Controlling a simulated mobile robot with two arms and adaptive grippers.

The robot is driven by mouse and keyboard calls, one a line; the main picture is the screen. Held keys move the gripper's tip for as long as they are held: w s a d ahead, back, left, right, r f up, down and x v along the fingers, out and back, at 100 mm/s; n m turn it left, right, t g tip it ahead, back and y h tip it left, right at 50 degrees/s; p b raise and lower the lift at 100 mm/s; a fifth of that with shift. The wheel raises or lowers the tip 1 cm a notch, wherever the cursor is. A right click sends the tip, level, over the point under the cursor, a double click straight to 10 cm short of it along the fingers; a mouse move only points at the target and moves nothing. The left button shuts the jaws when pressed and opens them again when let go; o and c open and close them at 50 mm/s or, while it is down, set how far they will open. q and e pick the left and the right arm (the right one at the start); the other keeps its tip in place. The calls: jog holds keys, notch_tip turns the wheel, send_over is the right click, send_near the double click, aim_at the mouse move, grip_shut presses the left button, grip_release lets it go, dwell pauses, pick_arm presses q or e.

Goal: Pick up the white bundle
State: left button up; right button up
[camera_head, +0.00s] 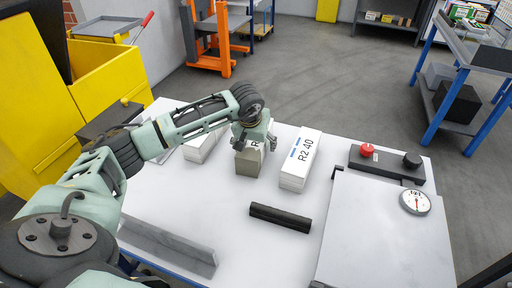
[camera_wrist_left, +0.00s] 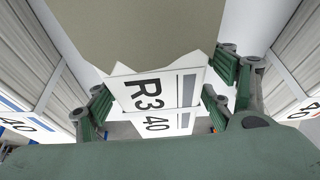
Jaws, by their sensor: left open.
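A white bundle (camera_head: 300,160) marked R2 40 lies right of the middle of the table. Another white bundle (camera_head: 203,147) lies to the left, partly behind my arm. Between them is a grey-beige bundle (camera_head: 248,167) with a white end label, which reads R3 40 in the left wrist view. My left gripper (camera_head: 256,143) is over this middle bundle, pointing down. In the left wrist view my left gripper (camera_wrist_left: 160,103) is open, its fingers on either side of the labelled end. Whether they touch it I cannot tell. My right gripper is not in view.
The bundles lie on a white table (camera_head: 245,228). A black bar (camera_head: 280,217) lies in front of them, and a grey bar (camera_head: 165,240) at front left. At right are a flat scale plate (camera_head: 375,235), a dial (camera_head: 415,201) and a dark box with a red button (camera_head: 367,150).

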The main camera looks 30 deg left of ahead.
pick_arm(q)
grip_shut()
jog(key=shift+w+r, duration=0.1)
jog(key=shift+r, duration=0.05)
dwell(0.7)
